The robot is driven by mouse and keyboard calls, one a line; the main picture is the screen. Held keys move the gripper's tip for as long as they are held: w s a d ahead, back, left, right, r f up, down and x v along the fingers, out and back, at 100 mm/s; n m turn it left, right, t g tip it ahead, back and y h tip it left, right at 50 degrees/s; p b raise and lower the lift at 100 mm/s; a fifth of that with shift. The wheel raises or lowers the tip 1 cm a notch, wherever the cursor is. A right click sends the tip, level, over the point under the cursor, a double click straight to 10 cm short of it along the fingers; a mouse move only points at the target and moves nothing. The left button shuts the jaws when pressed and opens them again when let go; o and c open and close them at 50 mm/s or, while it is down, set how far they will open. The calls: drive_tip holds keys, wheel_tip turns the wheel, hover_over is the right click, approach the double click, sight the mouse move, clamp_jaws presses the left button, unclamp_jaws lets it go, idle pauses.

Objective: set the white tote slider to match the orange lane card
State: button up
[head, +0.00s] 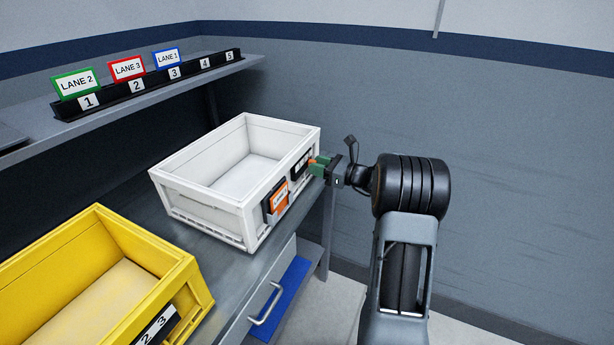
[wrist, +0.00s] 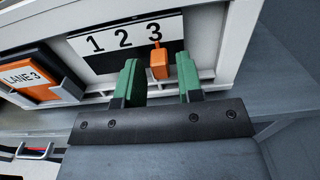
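The white tote (head: 185,200) stands on the grey table. Its front holds an orange card (head: 278,201) that reads LANE 3, also at the left of the wrist view (wrist: 32,77). Beside it is a scale (wrist: 105,58) marked 1, 2, 3. The tote's orange slider knob (wrist: 158,64) sits below the 3. My gripper (wrist: 158,79) is at the tote's front, its green fingers on either side of the knob with a gap on both sides. The head view shows my gripper (head: 320,163) at the scale, where the fingers partly hide it.
A yellow tote (head: 60,270) with its own numbered scale stands at the lower left. A shelf holds a numbered black rack (head: 150,92) with green, red and blue lane cards. A drawer (head: 262,305) is below the table. Floor right of the table looks clear.

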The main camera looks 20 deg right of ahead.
drive_tip(key=shift+o, duration=0.2)
drive_tip(key=v, duration=0.7)
drive_tip(key=shift+p, duration=0.4)
idle(0.5)
